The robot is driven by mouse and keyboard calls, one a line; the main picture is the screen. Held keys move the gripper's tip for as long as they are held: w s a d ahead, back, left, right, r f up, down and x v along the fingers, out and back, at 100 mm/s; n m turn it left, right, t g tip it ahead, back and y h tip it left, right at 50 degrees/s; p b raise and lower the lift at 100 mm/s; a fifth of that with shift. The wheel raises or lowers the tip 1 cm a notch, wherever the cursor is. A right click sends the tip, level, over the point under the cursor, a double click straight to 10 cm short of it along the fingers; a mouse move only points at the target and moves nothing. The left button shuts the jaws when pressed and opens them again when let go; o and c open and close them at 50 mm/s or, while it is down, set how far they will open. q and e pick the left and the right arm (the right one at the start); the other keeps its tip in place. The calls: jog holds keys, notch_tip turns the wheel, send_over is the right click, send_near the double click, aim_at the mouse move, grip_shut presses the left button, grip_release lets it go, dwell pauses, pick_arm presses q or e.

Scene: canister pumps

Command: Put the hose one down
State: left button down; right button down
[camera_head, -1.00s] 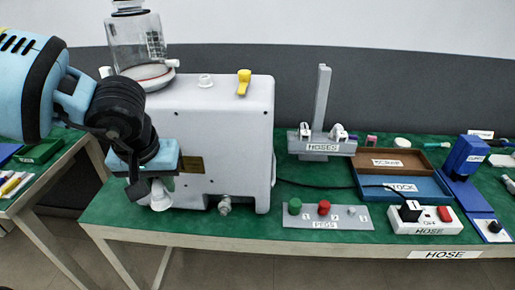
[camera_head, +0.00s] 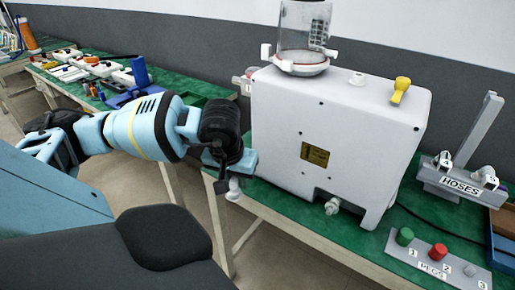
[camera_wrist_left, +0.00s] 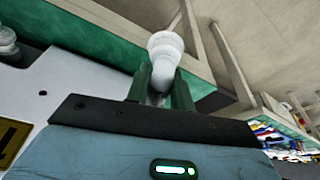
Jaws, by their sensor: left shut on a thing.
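My left gripper (camera_head: 228,184) is shut on a white hose end (camera_head: 234,190), which hangs below it just left of the white machine's lower front. In the left wrist view the dark green fingers (camera_wrist_left: 161,82) close on the hose end's (camera_wrist_left: 166,45) narrow neck, with its wide round end pointing away. Any hose behind it is hidden. The grey rack marked HOSES (camera_head: 452,184) stands at the right, with white fittings (camera_head: 443,161) on it. My right gripper is not in view.
The white machine (camera_head: 335,145) with a clear jar (camera_head: 304,38) and yellow knob (camera_head: 400,90) stands on the green bench. A PEGS plate (camera_head: 432,262) with green, red and grey pegs lies front right. Another cluttered green table (camera_head: 62,72) is at the far left.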

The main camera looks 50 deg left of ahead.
pick_arm(q)
jog(key=w+d+r+m, duration=0.1)
jog(key=w+d+m, duration=0.1)
jog(key=d, duration=0.7)
jog(key=w+d+r+m+h, duration=0.1)
jog(key=d+m, duration=0.3)
jog(key=d, duration=0.6)
jog(key=shift+w+d+r+h, duration=0.25)
jog(key=shift+w+r+h, duration=0.05)
jog(key=shift+w, duration=0.35)
jog(key=shift+d, duration=0.15)
